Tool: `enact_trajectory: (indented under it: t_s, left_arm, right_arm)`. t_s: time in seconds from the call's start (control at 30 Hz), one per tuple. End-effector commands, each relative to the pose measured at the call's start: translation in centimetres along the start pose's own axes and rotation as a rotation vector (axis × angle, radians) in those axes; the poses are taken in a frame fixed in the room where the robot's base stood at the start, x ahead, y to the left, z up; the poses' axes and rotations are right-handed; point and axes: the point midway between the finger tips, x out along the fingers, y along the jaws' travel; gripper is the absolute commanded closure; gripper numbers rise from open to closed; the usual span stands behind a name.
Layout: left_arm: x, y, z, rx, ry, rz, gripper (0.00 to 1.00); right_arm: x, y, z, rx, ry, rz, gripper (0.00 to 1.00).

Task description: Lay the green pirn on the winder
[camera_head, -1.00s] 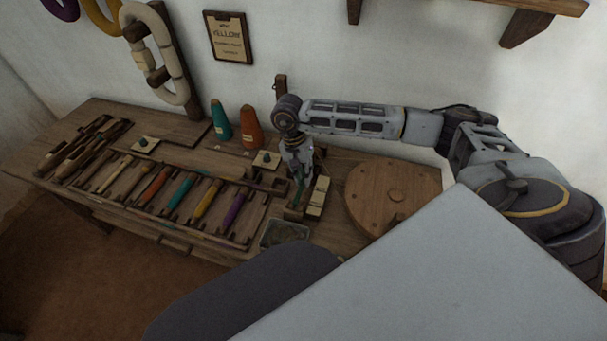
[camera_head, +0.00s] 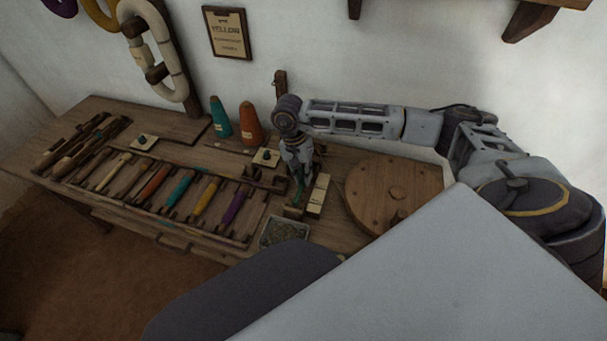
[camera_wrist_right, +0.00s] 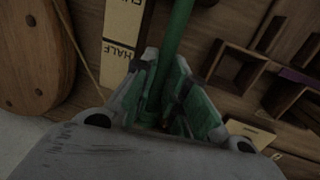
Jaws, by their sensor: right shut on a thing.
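My right gripper (camera_head: 299,172) is over the right part of the bench, pointing down. In the right wrist view, the gripper (camera_wrist_right: 168,80) is shut on the green pirn (camera_wrist_right: 178,30), which runs away from the fingers towards the top edge. In the head view only a thin bit of green shows under the gripper, beside a pale block marked HALF (camera_wrist_right: 122,30). The round wooden wheel (camera_head: 385,190), perhaps part of the winder, lies to the right. I cannot tell whether the pirn touches the bench parts. My left gripper is not in view.
A slotted rack (camera_head: 250,222) with several coloured pirns lies left of the gripper. Teal (camera_head: 221,118) and orange (camera_head: 250,122) cones stand behind it. A small tray (camera_head: 264,241) sits in front.

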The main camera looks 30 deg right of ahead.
Motion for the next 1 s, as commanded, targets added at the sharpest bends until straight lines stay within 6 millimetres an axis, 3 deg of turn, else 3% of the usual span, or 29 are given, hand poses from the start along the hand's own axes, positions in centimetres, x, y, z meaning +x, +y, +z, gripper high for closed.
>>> enact_trajectory:
  t_s: [0.13, 0.17, 0.37, 0.57, 0.7, 1.0]
  left_arm:
    - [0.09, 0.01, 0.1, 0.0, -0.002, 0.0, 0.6]
    - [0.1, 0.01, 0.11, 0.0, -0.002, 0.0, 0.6]
    - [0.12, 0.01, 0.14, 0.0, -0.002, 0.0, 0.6]
    - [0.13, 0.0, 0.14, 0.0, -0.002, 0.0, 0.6]
    - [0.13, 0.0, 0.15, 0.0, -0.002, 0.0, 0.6]
    - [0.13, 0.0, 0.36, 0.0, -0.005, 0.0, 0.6]
  right_arm:
    - [-0.01, -0.01, 0.0, 0.0, 0.0, 0.0, 1.0]
    - [-0.01, 0.0, 0.0, 0.0, 0.0, 0.0, 0.84]
    - [-0.01, 0.0, 0.0, 0.0, 0.0, 0.0, 0.6]
    - [-0.01, 0.0, 0.0, 0.0, 0.0, 0.0, 0.6]
    - [-0.01, 0.0, 0.0, 0.0, 0.0, 0.0, 0.46]
    - [-0.04, 0.01, 0.0, 0.0, 0.0, 0.0, 0.46]
